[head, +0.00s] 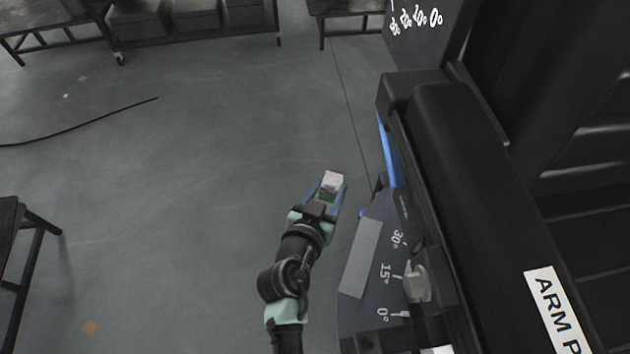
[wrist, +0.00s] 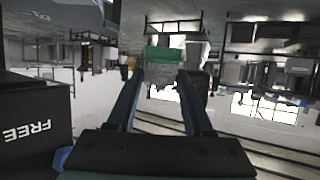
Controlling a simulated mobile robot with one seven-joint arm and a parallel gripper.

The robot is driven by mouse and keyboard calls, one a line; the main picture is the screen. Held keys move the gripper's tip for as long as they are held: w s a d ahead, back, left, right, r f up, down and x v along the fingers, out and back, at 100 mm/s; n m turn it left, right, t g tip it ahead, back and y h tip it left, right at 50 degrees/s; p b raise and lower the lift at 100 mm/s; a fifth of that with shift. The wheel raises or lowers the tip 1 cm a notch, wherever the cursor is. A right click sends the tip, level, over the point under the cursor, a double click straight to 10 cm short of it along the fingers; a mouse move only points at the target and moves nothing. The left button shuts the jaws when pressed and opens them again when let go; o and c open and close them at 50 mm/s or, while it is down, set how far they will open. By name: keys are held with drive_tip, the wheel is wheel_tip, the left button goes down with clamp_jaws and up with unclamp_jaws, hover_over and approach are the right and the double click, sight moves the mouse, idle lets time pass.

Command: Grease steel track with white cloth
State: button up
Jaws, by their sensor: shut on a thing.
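I cannot clearly pick out the steel track in either view.
A dark machine (head: 480,190) with black pads fills the right side. Its angle-scale panel (head: 375,235) has a pale knob (head: 417,284) and stands right of my arm. Benches stand at the back.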

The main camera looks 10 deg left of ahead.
drive_tip(key=d+f+p, duration=0.1)
drive_tip(key=d, duration=0.2)
drive_tip(key=s+d+f+p, duration=0.1)
drive_tip(key=d, duration=0.2)
drive_tip(key=d+f+p, duration=0.1)
drive_tip(key=d, duration=0.3)
drive_tip(key=shift+s, duration=0.4)
drive_tip(key=shift+f+b, duration=0.7)
idle(0.6)
